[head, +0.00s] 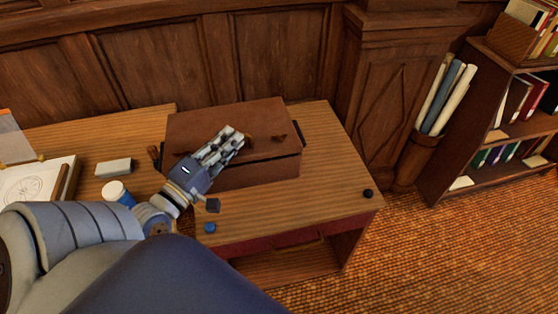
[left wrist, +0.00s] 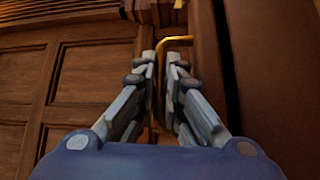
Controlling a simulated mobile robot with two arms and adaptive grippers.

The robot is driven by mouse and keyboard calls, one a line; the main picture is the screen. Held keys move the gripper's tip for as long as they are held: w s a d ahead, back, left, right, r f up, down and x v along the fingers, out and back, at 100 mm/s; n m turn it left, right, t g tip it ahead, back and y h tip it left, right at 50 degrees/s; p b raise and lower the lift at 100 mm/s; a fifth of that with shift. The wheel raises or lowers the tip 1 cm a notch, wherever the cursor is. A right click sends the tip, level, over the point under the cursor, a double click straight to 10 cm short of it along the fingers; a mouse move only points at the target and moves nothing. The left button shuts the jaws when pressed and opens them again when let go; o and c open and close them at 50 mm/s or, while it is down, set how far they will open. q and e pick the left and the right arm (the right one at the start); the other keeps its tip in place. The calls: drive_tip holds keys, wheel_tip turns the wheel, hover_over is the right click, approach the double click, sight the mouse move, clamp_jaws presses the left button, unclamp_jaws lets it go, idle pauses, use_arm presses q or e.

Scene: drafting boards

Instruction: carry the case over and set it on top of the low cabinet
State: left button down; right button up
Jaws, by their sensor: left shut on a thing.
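The case (head: 230,117) is a brown box with a flat lid and dark fittings, on or just over a wooden worktop (head: 335,150); I cannot tell if it touches. My left gripper (head: 237,139) reaches across its front. In the left wrist view, the fingers of my left gripper (left wrist: 164,72) are closed around a brass-coloured handle (left wrist: 178,41). A dark brown surface, seemingly the case, fills the right of that view. I cannot tell which piece is the low cabinet. My right gripper is out of view.
A white block (head: 113,167), a white jar with a blue body (head: 117,192) and a drawing (head: 33,186) lie left of the case. A bookcase (head: 480,110) stands at right.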

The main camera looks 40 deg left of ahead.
use_arm(q)
drive_tip(key=shift+w+a+f+b, duration=0.2)
drive_tip(key=shift+a+f+b, duration=0.35)
drive_tip(key=shift+b, duration=0.3)
wheel_tip(320, 180, down, 9)
drive_tip(key=b, duration=0.8)
drive_tip(key=shift+w+a, duration=0.15)
drive_tip(key=shift+w+d, duration=0.2)
drive_tip(key=shift+w, duration=0.3)
drive_tip(key=w+d, duration=0.2)
drive_tip(key=w, duration=0.2)
drive_tip(key=w+d+f+p, duration=0.1)
drive_tip(key=w+d, duration=0.1)
drive_tip(key=w, duration=0.3)
drive_tip(key=w+d+p, duration=0.1)
drive_tip(key=w+d, duration=0.1)
drive_tip(key=w, duration=0.2)
drive_tip(key=shift+w+f, duration=0.25)
drive_tip(key=shift+f, duration=1.75)
drive_tip(key=c, duration=2)
unclamp_jaws()
drive_tip(key=shift+s+d+f, duration=0.1)
drive_tip(key=shift+f, duration=0.4)
drive_tip(key=o, duration=0.3)
drive_tip(key=shift+r, duration=0.15)
drive_tip(key=shift+s, duration=0.1)
